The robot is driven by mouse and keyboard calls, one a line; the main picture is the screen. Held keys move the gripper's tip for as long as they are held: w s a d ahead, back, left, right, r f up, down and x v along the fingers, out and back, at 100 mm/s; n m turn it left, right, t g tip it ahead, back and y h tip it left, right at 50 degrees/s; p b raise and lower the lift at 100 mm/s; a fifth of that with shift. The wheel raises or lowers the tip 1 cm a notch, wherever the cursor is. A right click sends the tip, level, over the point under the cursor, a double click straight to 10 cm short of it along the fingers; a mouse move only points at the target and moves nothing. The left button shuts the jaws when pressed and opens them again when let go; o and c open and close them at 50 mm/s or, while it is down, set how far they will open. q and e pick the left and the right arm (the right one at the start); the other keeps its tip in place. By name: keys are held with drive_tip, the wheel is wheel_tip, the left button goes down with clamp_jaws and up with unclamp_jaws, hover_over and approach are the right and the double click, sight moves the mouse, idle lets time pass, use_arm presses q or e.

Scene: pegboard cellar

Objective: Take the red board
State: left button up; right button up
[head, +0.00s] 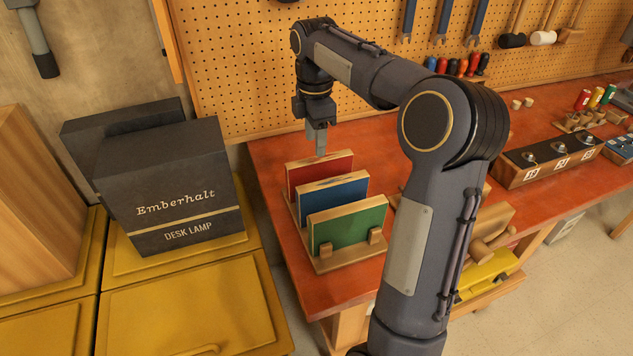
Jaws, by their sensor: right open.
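The red board (305,175) stands upright at the back of a small wooden rack (347,259) on the red-topped workbench. A blue board (333,195) and a green board (348,225) stand in front of it in the same rack, hiding its lower part. My right gripper (319,153) points down at the top edge of the red board, near its middle. It is open; whether its fingers straddle the edge or touch it cannot be told. My left gripper is not in view.
A dark desk lamp box (170,190) stands on yellow cabinets (190,310) at the left. A pegboard (240,70) with hanging tools rises behind the bench. A block with knobs (550,157) is on the bench at the right. My right arm hides part of the bench.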

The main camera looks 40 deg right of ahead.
sight(320, 163)
drive_tip(key=f, duration=0.7)
drive_tip(key=shift+s+d+f, duration=0.2)
drive_tip(key=shift+s+d, duration=0.15)
drive_tip(key=shift+d, duration=0.05)
clamp_jaws()
